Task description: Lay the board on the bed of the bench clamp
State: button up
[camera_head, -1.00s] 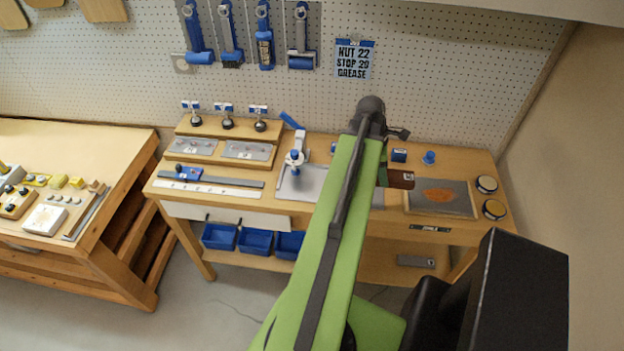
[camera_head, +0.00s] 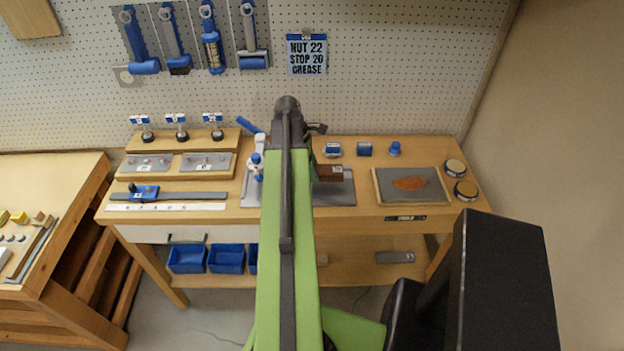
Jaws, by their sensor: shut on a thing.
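The clamp (camera_head: 256,168), white with a blue handle, stands left of my arm. Its grey bed plate (camera_head: 340,194) shows on both sides of the arm, and the middle is hidden. My gripper's fingers are hidden behind my arm. The board has moved with the arm, so the gripper is shut on it. I cannot tell whether the board touches the plate.
A framed tray (camera_head: 375,190) with an orange-brown patch and two round tins (camera_head: 466,190) lie on the right. Small blue parts (camera_head: 364,149) stand behind. A ruler and a blue slider (camera_head: 144,192) lie on the left. Blue bins (camera_head: 187,258) sit below.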

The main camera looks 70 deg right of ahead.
notch_tip(320, 180, down, 4)
jog(key=b, duration=0.3)
jog(key=shift+f+b, duration=0.15)
jog(key=shift+b, duration=0.2)
jog(key=shift+r, duration=0.3)
jog(key=shift+f, duration=0.25)
jog(key=o, duration=1.6)
jog(key=shift+s, duration=0.1)
jog(key=shift+c, duration=0.2)
jog(key=shift+r, duration=0.1)
jog(key=p+v, duration=1.2)
jog(key=shift+r, duration=0.25)
jog(key=shift+f, duration=0.1)
